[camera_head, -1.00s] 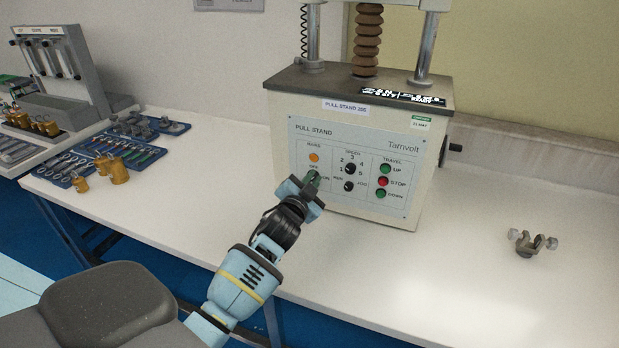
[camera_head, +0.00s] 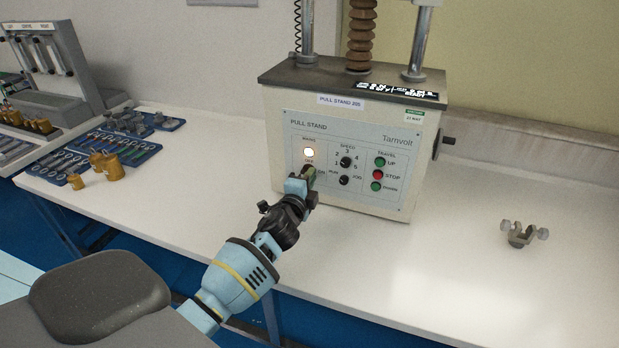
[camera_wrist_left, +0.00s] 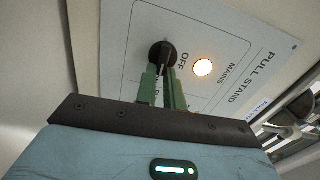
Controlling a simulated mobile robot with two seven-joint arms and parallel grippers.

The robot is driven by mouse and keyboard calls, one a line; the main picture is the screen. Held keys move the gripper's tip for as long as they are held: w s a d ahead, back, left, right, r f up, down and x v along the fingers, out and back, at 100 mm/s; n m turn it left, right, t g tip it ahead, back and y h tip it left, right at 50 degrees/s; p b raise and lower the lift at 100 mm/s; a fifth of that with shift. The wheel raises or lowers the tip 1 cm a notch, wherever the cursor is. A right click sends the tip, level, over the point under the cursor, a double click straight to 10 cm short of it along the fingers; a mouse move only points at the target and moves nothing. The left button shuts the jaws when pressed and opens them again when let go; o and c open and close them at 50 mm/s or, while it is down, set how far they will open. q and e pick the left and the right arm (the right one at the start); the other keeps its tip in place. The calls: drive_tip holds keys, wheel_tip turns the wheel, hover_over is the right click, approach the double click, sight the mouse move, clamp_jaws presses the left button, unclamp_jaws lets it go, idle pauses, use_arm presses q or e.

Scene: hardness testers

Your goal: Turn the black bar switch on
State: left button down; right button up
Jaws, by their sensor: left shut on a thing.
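The black bar switch (camera_wrist_left: 162,53) sits on the mains part of the pull stand's front panel (camera_head: 330,135). In the left wrist view its round base and bar show between my green fingers, by the "OFF" label. In the head view my gripper mostly hides it. My left gripper (camera_wrist_left: 165,80) is shut on the bar; in the head view it is at the panel's left side (camera_head: 308,174). The mains lamp (camera_head: 308,152) above the switch glows bright; it also shows lit in the left wrist view (camera_wrist_left: 203,67). My right gripper is not in view.
Right of the switch are a speed knob (camera_head: 346,162), a smaller run/jog knob (camera_head: 343,180) and three travel buttons (camera_head: 378,174). A metal clamp (camera_head: 522,234) lies on the table at right. Tool trays (camera_head: 92,152) and brass weights (camera_head: 112,167) stand at left.

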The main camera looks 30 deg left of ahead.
use_arm(q)
drive_tip(key=shift+a+f+m, duration=0.1)
drive_tip(key=shift+m, duration=0.3)
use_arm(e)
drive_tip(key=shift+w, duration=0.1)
use_arm(q)
drive_tip(key=c, duration=1.5)
unclamp_jaws()
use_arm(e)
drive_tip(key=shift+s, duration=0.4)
use_arm(q)
drive_tip(key=v, duration=0.8)
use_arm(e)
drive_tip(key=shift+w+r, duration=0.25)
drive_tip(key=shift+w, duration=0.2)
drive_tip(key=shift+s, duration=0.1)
